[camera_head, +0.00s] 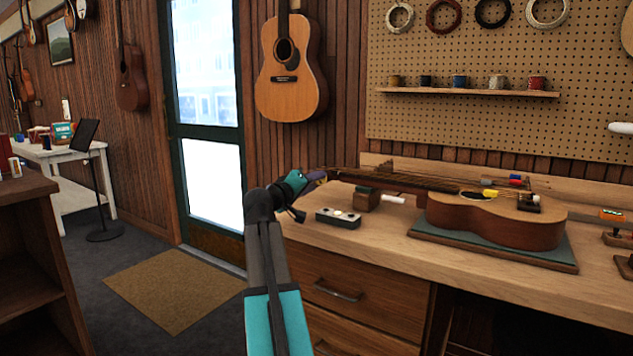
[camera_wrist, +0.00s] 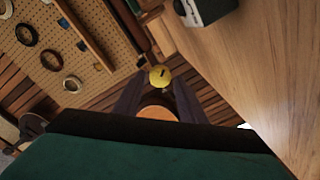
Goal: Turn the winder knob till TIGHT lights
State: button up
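The ukulele (camera_head: 495,220) lies face up on a dark mat on the workbench, its neck pointing left over a wooden rest (camera_head: 367,199). My gripper (camera_head: 318,176) is at the headstock end of the neck. In the wrist view, a yellow disc with a dark mark (camera_wrist: 160,77), perhaps the winder knob, shows between my fingertips. A round orange-brown shape (camera_wrist: 158,112) shows between the fingers, nearer the palm. The fingers stand apart; whether they touch the disc is unclear. A small grey box with round lights (camera_head: 338,218) sits on the bench; its labels are unreadable.
The workbench (camera_head: 400,238) has bare wood around the grey box. A white cylinder (camera_head: 393,200) lies beside the neck rest. A pegboard (camera_head: 480,60) with string coils and a small shelf is behind. Small tools (camera_head: 618,238) stand at the right edge.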

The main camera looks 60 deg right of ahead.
jog(key=a, duration=0.3)
jog(key=a+p, duration=0.1)
jog(key=a, duration=0.7)
jog(key=shift+s+a+r+p, duration=0.1)
jog(key=shift+a+r+p, duration=0.1)
jog(key=shift+r+p, duration=0.1)
